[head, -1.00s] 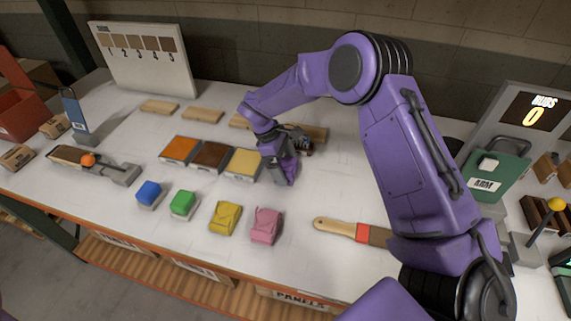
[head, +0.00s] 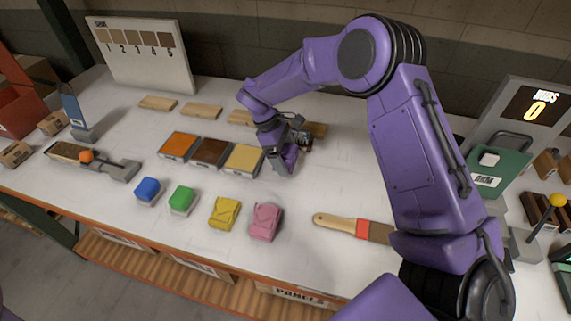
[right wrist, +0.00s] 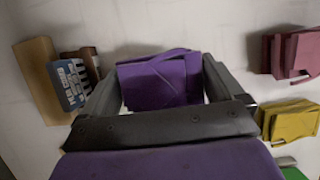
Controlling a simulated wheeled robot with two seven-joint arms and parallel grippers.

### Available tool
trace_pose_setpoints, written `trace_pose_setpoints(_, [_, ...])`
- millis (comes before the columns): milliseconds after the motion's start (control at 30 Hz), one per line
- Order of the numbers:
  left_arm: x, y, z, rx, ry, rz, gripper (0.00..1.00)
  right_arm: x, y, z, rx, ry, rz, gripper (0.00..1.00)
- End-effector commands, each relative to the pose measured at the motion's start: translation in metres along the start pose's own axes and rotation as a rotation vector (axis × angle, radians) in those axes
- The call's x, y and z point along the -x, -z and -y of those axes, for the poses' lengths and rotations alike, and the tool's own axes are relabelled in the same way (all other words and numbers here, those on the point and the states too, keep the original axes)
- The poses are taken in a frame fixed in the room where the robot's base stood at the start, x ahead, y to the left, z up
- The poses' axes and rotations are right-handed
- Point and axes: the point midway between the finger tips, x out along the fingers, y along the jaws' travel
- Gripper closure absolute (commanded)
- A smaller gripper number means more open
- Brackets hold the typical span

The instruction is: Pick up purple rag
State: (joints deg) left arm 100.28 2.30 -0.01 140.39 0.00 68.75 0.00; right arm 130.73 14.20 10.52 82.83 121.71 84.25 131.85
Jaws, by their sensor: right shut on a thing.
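The purple rag (right wrist: 158,82) is a folded cloth block. In the right wrist view it sits between the two fingers of my right gripper (right wrist: 163,92), which are shut on its sides. In the head view my right gripper (head: 283,160) is over the table to the right of the yellow-topped tray. The rag there is hard to tell from my purple arm. I cannot tell whether it is clear of the table. My left gripper is not in view.
Pink (head: 266,222), yellow (head: 224,213), green (head: 183,200) and blue (head: 148,191) rags lie in a row toward the front edge. A brush (head: 350,227) lies to their right. Orange (head: 179,146), brown (head: 211,152) and yellow (head: 244,158) trays are left of my gripper.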

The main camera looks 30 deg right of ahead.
Motion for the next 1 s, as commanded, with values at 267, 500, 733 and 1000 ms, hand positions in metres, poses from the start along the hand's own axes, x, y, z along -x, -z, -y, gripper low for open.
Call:
trace_pose_setpoints(267, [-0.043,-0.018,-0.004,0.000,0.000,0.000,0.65,0.070,0.019,0.058,0.006,-0.005,-0.002,0.36])
trace_pose_setpoints(500, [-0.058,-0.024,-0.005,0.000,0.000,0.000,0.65,0.108,0.038,0.099,0.003,-0.003,-0.001,0.36])
trace_pose_setpoints(733, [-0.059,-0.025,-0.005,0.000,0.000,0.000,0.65,0.119,0.042,0.110,0.003,-0.001,0.000,0.36])
trace_pose_setpoints(1000, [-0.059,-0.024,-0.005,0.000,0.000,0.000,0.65,0.119,0.042,0.110,0.003,-0.001,0.000,0.30])
